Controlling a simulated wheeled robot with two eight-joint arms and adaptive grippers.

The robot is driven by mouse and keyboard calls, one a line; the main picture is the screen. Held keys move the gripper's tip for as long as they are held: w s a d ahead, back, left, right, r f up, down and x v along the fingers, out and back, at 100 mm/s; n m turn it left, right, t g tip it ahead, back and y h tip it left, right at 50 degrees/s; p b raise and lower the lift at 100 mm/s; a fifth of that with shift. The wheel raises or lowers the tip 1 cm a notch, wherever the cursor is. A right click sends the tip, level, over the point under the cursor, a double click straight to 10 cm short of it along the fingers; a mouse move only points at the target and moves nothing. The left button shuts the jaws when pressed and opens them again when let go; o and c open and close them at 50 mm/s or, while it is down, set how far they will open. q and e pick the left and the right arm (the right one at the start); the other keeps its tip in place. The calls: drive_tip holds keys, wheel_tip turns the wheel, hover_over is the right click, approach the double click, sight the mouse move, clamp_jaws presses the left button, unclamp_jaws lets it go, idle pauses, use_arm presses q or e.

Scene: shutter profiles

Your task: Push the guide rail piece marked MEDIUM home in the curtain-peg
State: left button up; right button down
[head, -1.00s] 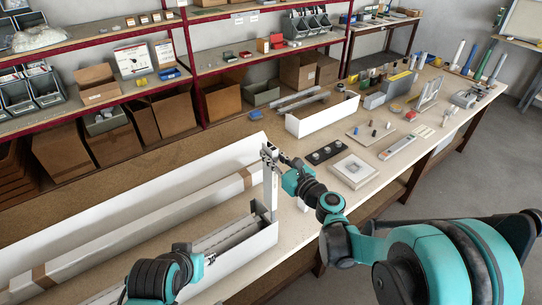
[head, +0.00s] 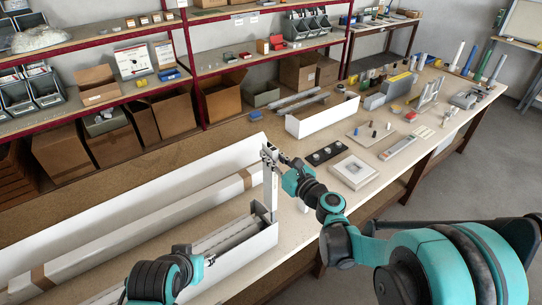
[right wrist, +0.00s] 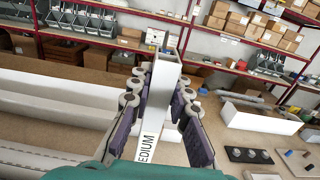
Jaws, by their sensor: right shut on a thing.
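My right gripper (head: 269,152) is shut on a pale guide rail piece (head: 270,188), which stands upright below the fingers at the right end of a long white box. In the right wrist view, the fingers (right wrist: 160,80) press on both sides of this piece (right wrist: 163,75). A label on it reads "EDIUM" (right wrist: 148,148), its first letter hidden. The lower end of the piece is hard to make out near the box wall. I cannot tell which thing is the curtain-peg. My left gripper (head: 208,259) is low at the left, its fingers too small and hidden to read.
The long white box (head: 245,250) holds grey rails. A black plate with knobs (head: 326,153) and a pale square frame (head: 354,171) lie to the right on the bench. A white open box (head: 322,117) stands behind. Bare bench shows between them.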

sight(275, 177)
drive_tip(key=shift+f, duration=0.2)
drive_tip(key=shift+f+b, duration=0.35)
drive_tip(key=shift+b, duration=0.1)
drive_tip(key=shift+f+b, duration=3)
drive_tip(key=shift+f, duration=0.1)
drive_tip(key=c, duration=1.3)
unclamp_jaws()
drive_tip(key=shift+c, duration=0.2)
drive_tip(key=shift+s+d, duration=0.1)
drive_tip(key=v, duration=1.1)
drive_tip(key=shift+s+d, duration=0.2)
drive_tip(key=shift+s, duration=0.15)
